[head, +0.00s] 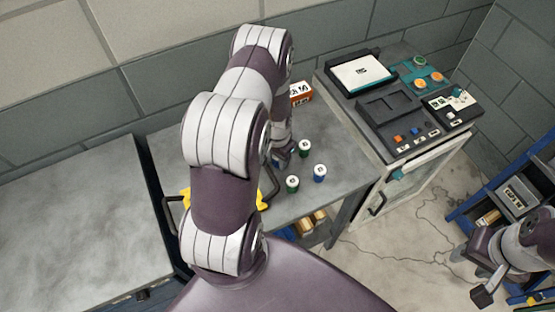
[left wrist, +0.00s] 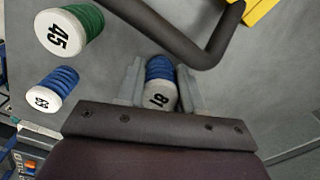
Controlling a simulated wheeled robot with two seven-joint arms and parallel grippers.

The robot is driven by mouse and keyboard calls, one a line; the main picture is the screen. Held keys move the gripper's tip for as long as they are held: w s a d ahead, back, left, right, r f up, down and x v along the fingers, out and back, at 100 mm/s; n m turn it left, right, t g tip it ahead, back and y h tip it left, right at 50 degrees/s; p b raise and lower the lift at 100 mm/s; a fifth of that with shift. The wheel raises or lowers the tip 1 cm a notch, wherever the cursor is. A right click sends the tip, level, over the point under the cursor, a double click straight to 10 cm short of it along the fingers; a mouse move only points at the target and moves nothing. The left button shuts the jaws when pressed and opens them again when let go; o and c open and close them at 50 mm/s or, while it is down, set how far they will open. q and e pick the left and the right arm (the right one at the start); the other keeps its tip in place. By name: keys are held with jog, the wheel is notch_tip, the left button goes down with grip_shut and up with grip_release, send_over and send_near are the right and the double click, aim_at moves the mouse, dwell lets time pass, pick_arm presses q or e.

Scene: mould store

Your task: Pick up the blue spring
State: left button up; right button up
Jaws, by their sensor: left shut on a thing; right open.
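My left gripper (left wrist: 161,88) is shut on a blue spring (left wrist: 160,68) with a white numbered cap, one finger on each side of it. I cannot tell whether that spring touches the table. In the head view my left gripper (head: 281,158) is by the table top, mostly hidden behind my arm. Another blue spring (head: 320,172) stands on the table to its right; it also shows in the left wrist view (left wrist: 58,85). My right gripper (head: 487,285) is open and empty at the lower right, away from the table.
A black handle (left wrist: 185,38) and a yellow part (left wrist: 262,8) are close to the held spring. A small orange-and-white box (head: 301,94) sits at the table's back. A cabinet with a control panel (head: 400,105) stands right; a blue rack (head: 490,190) is beyond it.

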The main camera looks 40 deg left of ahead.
pick_arm(q)
notch_tip(320, 180, up, 3)
jog(key=shift+w+b, duration=0.1)
jog(key=shift+b, duration=0.4)
jog(key=w+d+r+b, duration=0.3)
jog(key=w+d+r, duration=0.4)
jog(key=w+d, duration=0.1)
jog(key=shift+w, duration=0.15)
